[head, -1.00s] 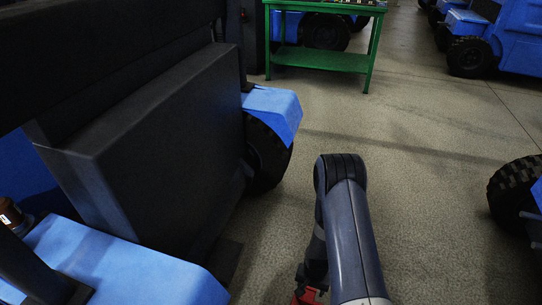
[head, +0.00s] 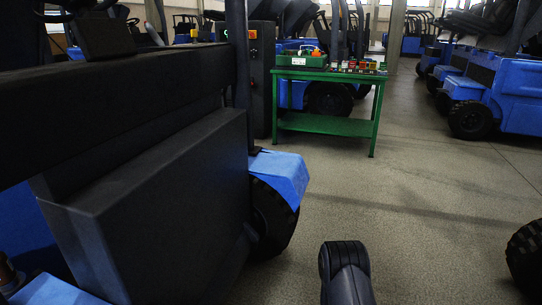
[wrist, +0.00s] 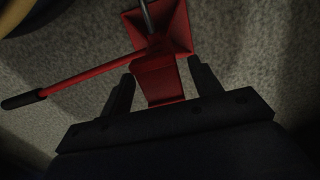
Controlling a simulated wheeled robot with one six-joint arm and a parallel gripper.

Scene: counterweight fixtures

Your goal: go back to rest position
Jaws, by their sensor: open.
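My gripper (wrist: 160,70) shows in the wrist view with its two black fingers apart. A red tool or fixture (wrist: 162,84) with a square flared plate, a metal rod and a long red lever with a black grip appears between and beyond the fingers. I cannot tell whether the fingers touch it. In the head view only the upper part of my dark arm shows at the bottom centre; the gripper is outside that picture.
A large black counterweight block (head: 160,215) and a blue vehicle fender (head: 280,177) with a tyre are on the left. A green table (head: 325,126) holding a green bin (head: 301,60) and small parts stands ahead. Blue vehicles (head: 510,95) are on the right. Grey floor (head: 420,200) between is clear.

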